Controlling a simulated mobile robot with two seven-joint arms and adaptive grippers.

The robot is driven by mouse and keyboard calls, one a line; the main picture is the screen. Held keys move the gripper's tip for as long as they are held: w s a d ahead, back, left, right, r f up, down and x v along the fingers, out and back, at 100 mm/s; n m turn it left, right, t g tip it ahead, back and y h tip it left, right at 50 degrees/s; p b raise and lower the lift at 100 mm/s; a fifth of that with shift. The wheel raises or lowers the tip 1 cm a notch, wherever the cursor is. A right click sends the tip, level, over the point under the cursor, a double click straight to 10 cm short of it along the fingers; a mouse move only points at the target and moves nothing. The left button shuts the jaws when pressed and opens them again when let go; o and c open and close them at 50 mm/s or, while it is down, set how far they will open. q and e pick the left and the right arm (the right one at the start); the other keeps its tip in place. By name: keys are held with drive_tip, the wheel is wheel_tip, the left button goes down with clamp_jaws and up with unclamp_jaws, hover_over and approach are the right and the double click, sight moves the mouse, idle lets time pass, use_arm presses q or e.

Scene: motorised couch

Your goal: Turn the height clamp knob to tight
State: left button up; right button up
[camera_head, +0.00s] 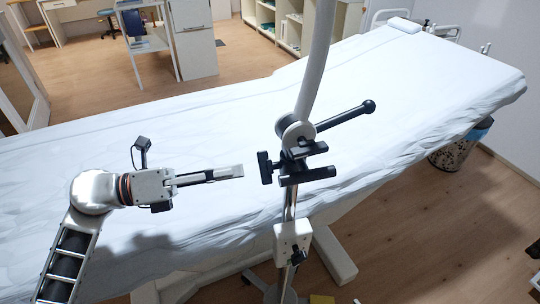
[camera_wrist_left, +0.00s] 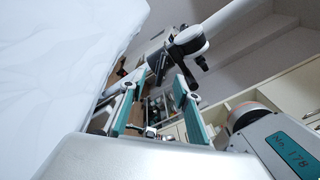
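A metal post (camera_head: 289,205) stands in front of the couch. Its white clamp block (camera_head: 290,237) carries a small black knob (camera_head: 298,257) low on the post. Higher up, a black clamp (camera_head: 308,173) has a black T-shaped knob (camera_head: 265,167) on its left side. I cannot tell for certain which is the height clamp knob. My left gripper (camera_head: 242,171) points right, just left of the T-shaped knob and apart from it. In the left wrist view its fingers (camera_wrist_left: 155,87) are spread with nothing held between them. My right gripper is not in view.
The white-covered couch (camera_head: 430,80) fills the middle. A black lever (camera_head: 345,116) with a ball end sticks out right from the joint above the clamp, and a pale arm (camera_head: 316,65) rises from it.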

sight(264, 170)
use_arm(q)
drive_tip(key=x, duration=0.7)
drive_tip(key=shift+s+d, duration=0.15)
drive_tip(key=shift+d, duration=0.05)
clamp_jaws()
